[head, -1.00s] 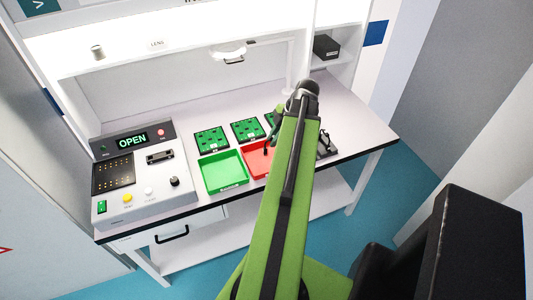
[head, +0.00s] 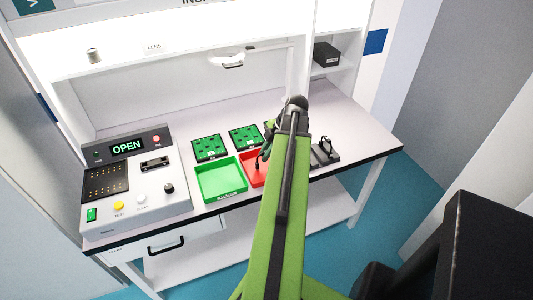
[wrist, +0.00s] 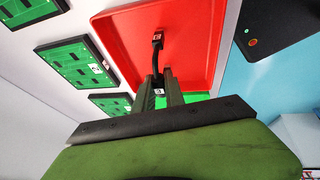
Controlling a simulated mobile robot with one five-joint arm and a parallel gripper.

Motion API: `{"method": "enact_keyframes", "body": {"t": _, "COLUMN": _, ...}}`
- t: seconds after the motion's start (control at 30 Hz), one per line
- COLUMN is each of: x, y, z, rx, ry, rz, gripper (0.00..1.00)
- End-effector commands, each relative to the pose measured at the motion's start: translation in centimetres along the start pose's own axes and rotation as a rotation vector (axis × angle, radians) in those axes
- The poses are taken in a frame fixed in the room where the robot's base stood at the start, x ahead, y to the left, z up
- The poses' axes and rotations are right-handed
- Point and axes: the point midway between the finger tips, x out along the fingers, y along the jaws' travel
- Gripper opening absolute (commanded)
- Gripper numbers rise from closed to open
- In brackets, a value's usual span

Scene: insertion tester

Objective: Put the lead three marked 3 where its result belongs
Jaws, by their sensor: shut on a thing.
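My gripper (wrist: 160,88) is shut on a black lead (wrist: 156,60), which has a small white label at the jaws. The label's mark is too small to read surely. The lead runs out from the jaws over the red tray (wrist: 190,25), its far end above the tray floor. I cannot tell if it touches. In the head view, my gripper (head: 267,147) hangs over the red tray (head: 248,176), largely hidden by my arm. The green tray (head: 221,193) beside it looks empty. The tester (head: 140,185) at the left shows OPEN on its display (head: 127,147).
Green boards (head: 209,148) lie behind the trays; several show in the wrist view (wrist: 75,62). A black fixture (head: 325,153) stands right of my arm. A shelf with a black box (head: 326,54) is above.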

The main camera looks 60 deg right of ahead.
Motion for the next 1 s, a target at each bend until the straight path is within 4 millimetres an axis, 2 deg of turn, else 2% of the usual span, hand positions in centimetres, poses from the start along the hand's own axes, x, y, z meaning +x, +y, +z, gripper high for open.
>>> {"method": "enact_keyframes", "body": {"t": 0.03, "x": 0.1, "y": 0.0, "z": 0.0, "rx": 0.0, "ry": 0.0, "rz": 0.0, "gripper": 0.17}}
{"method": "enact_keyframes", "body": {"t": 0.2, "x": 0.1, "y": 0.0, "z": 0.0, "rx": -0.001, "ry": 0.0, "rz": 0.0, "gripper": 0.36}}
{"method": "enact_keyframes", "body": {"t": 0.57, "x": -0.3, "y": 0.1, "z": -0.2, "rx": -0.001, "ry": 0.0, "rz": 0.0, "gripper": 0.36}}
{"method": "enact_keyframes", "body": {"t": 0.77, "x": -3.1, "y": 0.2, "z": -0.4, "rx": 0.001, "ry": 0.0, "rz": 0.0, "gripper": 0.36}}
{"method": "enact_keyframes", "body": {"t": 1.0, "x": -8.9, "y": 0.3, "z": -0.6, "rx": 0.001, "ry": 0.0, "rz": 0.0, "gripper": 0.36}}
